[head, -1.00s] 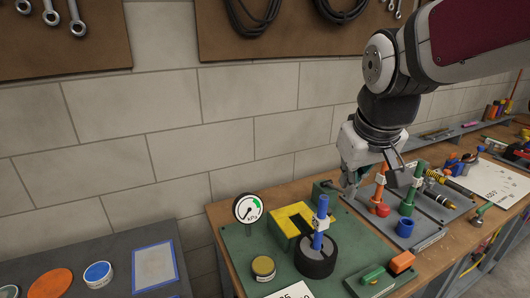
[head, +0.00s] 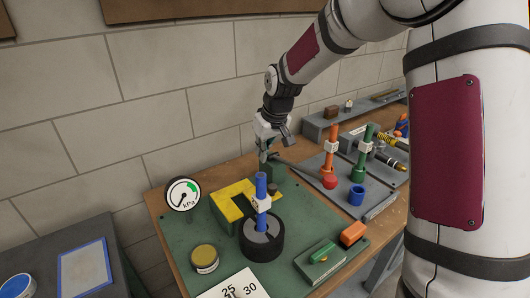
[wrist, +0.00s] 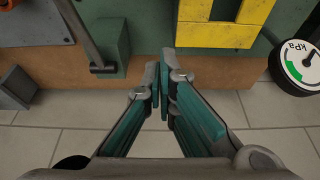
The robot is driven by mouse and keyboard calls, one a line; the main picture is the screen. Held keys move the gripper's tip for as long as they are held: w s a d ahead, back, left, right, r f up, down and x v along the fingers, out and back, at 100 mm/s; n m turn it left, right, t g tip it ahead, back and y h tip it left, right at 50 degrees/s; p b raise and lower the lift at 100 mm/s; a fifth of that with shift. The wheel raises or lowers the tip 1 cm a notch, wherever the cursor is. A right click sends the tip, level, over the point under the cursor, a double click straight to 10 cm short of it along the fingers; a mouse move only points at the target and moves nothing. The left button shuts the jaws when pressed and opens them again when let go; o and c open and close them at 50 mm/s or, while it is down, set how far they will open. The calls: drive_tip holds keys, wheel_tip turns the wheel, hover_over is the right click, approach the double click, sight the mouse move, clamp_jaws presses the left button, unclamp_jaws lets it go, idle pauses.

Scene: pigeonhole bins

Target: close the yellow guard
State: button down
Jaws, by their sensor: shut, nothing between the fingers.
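The yellow guard (head: 231,190) is a U-shaped piece on the green board, behind and left of the black round base (head: 262,240) with the blue post (head: 261,186). Its opening faces that base, and the post hides part of its right side. Its yellow edge also shows at the top of the wrist view (wrist: 215,36). My gripper (head: 264,156) is shut and empty, behind and right of the guard, apart from it, near a green block (head: 273,178). In the wrist view the fingertips (wrist: 160,72) are together, just below the guard's left edge in the picture.
A grey bar (wrist: 84,32) runs from the green block (wrist: 114,48). The gauge (head: 183,194) stands left of the guard. A tin (head: 205,258), a number card (head: 235,286) and a green-handled block (head: 320,254) are in front. Orange and green posts stand right. The wall is behind.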

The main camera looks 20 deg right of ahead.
wheel_tip(320, 180, down, 7)
drive_tip(key=s+p, duration=0.1)
drive_tip(key=p, duration=0.1)
drive_tip(key=shift+s+d, duration=0.25)
drive_tip(key=shift+s, duration=0.1)
